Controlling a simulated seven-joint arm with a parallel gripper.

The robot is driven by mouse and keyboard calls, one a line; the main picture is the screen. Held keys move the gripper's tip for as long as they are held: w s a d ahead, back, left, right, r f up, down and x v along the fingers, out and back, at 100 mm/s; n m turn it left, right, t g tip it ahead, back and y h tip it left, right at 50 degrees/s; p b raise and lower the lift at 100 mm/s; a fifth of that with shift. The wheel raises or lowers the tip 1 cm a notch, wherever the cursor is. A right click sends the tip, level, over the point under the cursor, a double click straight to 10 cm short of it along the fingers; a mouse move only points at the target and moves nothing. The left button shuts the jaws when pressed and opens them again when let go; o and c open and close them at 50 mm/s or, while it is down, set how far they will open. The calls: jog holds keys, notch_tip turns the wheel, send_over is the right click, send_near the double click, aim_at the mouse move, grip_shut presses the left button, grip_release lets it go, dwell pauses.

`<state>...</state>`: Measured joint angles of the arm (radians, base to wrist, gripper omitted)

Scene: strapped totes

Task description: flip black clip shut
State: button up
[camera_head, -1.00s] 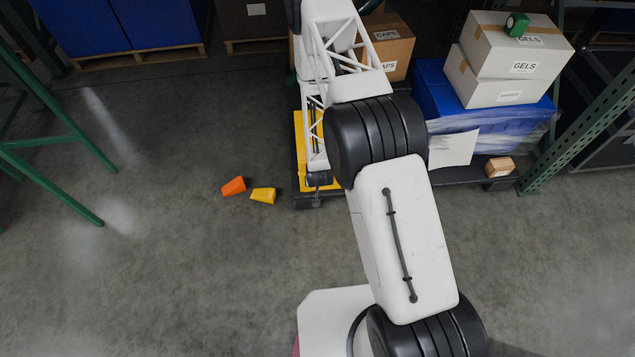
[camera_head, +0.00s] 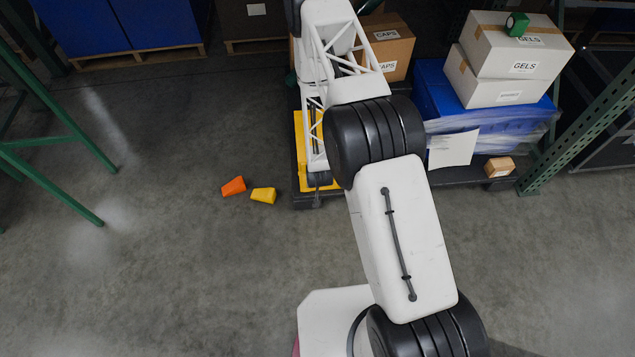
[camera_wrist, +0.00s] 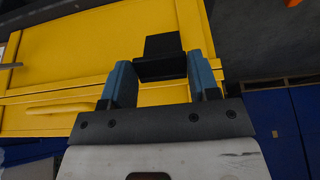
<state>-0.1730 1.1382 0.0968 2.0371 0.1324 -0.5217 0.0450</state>
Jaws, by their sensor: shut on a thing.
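In the wrist view a yellow tote (camera_wrist: 60,60) fills the upper left, with its rim and a raised yellow bar running across it. A black clip (camera_wrist: 163,46) stands at the tote's right part, between the two blue fingers of my gripper (camera_wrist: 160,72). My gripper is shut on the clip. Whether the clip lies flat or stands up from the tote is hard to tell. In the head view the yellow tote (camera_head: 300,150) shows beside my white arm, which covers much of it. The clip and my fingers are hidden there.
An orange wedge (camera_head: 233,187) and a yellow wedge (camera_head: 263,195) lie on the floor. Right of my arm, GELS cartons (camera_head: 480,80) sit on a blue wrapped load (camera_head: 500,125). A green rack post (camera_head: 580,125) stands at right. The floor at left is mostly clear.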

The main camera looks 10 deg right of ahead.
jog(key=shift+c, duration=0.8)
jog(key=shift+w+r+g, duration=0.25)
jog(key=shift+w+g, duration=0.3)
jog(key=shift+w+r+g, duration=0.25)
jog(key=shift+w+g, duration=0.3)
jog(key=shift+w+r, duration=0.2)
jog(key=shift+w, duration=0.5)
jog(key=shift+w+r, duration=0.2)
jog(key=shift+w, duration=0.45)
jog(key=o, duration=1.3)
jog(key=shift+s, duration=0.1)
jog(key=shift+s+r, duration=0.1)
jog(key=shift+r, duration=0.05)
